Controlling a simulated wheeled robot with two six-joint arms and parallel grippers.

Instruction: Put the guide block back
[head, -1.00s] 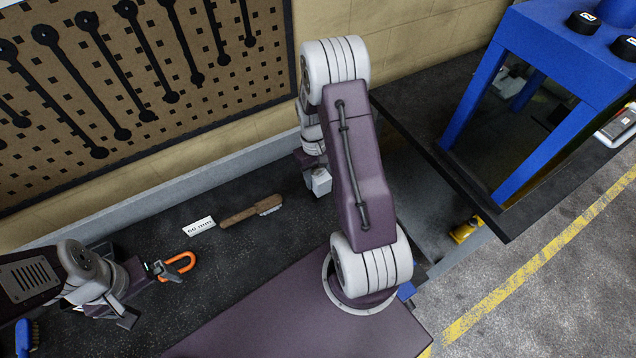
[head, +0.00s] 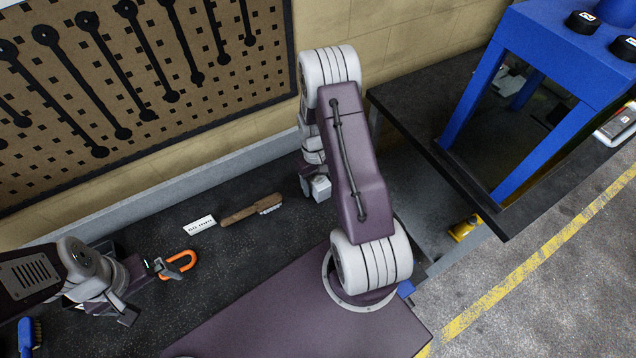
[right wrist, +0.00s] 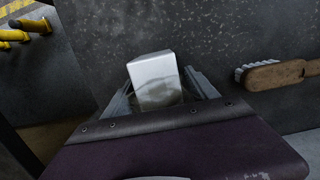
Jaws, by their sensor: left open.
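The guide block (head: 320,188) is a pale grey block under the right arm's wrist, over the dark bench near the back wall. My right gripper (head: 312,182) is shut on it. In the right wrist view the block (right wrist: 155,82) sits between the two grey fingers (right wrist: 158,100), its lower part shadowed and its far end sticking out past them. The right arm's links hide part of the bench behind.
A wooden brush (head: 250,210) and a white size label (head: 199,225) lie on the bench (head: 225,260) left of the block. A blue press frame (head: 468,100) stands on a dark table at right. A yellow object (head: 463,229) shows below that table. A pegboard (head: 150,70) covers the wall.

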